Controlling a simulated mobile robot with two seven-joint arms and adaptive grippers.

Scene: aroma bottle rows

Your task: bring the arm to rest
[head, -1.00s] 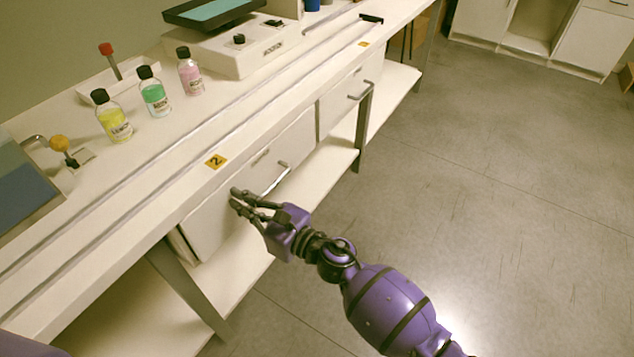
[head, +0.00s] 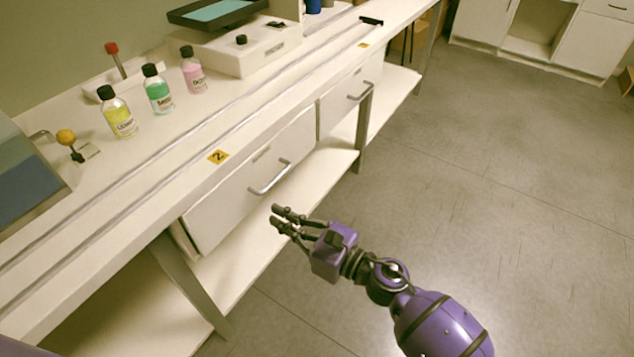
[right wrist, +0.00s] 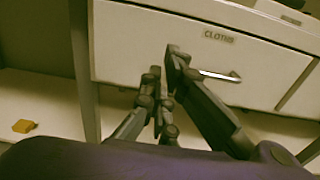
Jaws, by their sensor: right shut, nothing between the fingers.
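My right gripper (head: 277,217) is in front of the bench, low and to the right of the drawer (head: 250,185) in the head view. It is shut and empty, and no contact with the bench shows. In the right wrist view its fingers (right wrist: 165,75) appear in front of the drawer front (right wrist: 200,55), which bears a label reading "CLOTHS". The drawer handle (head: 270,178) is apart from the fingers in the head view. My left gripper is not in view.
Yellow (head: 118,115), green (head: 158,92) and pink (head: 193,72) bottles stand in a row on the bench top (head: 140,175). A white device (head: 245,55) stands behind to the right. A lower shelf (head: 235,265) runs under the drawers. The floor (head: 480,180) at right is clear.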

